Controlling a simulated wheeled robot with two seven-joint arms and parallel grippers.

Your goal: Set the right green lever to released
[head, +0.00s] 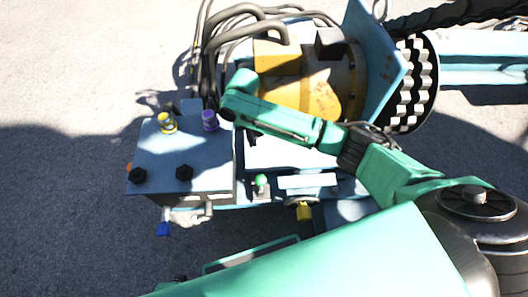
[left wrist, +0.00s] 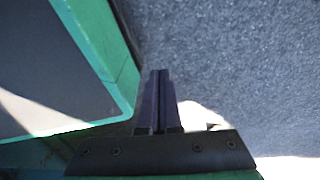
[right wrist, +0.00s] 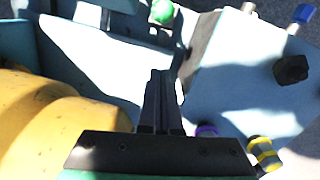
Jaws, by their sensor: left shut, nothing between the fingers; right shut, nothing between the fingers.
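A green ball-topped lever (head: 261,183) stands at the front edge of the light blue machine, just right of the control box. The same green knob (right wrist: 161,11) shows at the top of the right wrist view. It is the only green lever I can make out, and its setting is not clear. My right gripper (head: 252,138) is shut and empty, above the blue panel behind the green lever and apart from it. Its closed fingers (right wrist: 160,80) point toward the knob in the right wrist view. My left gripper (left wrist: 158,80) is shut and empty, over grey ground.
The blue control box (head: 160,150) carries a yellow knob (head: 167,123), a purple knob (head: 210,121) and black knobs (head: 184,172). A blue lever (head: 163,228) and a yellow lever (head: 303,211) hang at the front. The yellow motor (head: 325,85) and cables stand behind.

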